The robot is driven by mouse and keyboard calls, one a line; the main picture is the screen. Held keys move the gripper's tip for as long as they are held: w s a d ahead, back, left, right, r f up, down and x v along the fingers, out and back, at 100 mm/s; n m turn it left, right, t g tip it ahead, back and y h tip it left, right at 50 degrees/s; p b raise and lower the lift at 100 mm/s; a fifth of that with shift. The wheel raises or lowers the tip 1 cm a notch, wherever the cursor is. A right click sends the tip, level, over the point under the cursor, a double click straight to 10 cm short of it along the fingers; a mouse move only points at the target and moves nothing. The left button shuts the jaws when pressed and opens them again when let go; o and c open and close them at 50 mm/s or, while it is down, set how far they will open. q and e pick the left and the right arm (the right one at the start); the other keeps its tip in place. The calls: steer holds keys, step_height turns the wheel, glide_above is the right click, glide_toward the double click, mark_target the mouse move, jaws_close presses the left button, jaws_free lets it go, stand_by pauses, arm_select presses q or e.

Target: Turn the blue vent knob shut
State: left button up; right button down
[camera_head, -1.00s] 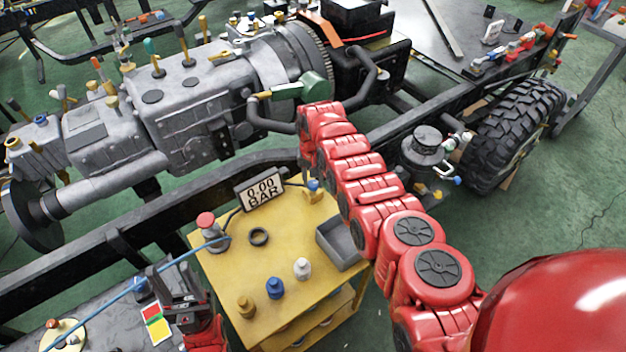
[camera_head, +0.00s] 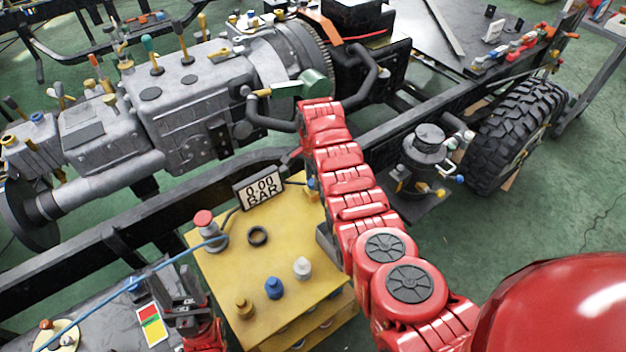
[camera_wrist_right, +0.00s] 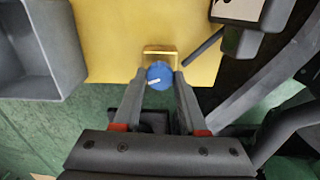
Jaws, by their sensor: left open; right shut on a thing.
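The blue vent knob (camera_wrist_right: 160,75) sits at a yellow bracket by the edge of the yellow cart in the right wrist view. A short pale mark shows on it. My right gripper (camera_wrist_right: 160,88) has its two fingers on either side of the knob and is shut on it. In the head view my red right arm covers most of that gripper; a bit of blue knob (camera_head: 312,186) shows beside the arm. My left gripper (camera_head: 182,284) is open and empty, left of the cart, with its fingers pointing up.
A grey bin (camera_wrist_right: 40,50) is left of the knob. A dark chassis rail (camera_head: 60,266) runs behind the cart.

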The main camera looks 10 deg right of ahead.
steer(key=shift+m, duration=2.2)
steer(key=shift+c, duration=2.2)
jaws_free()
step_height(320, 180, up, 17)
steer(key=b, duration=0.2)
steer(key=shift+r, duration=0.15)
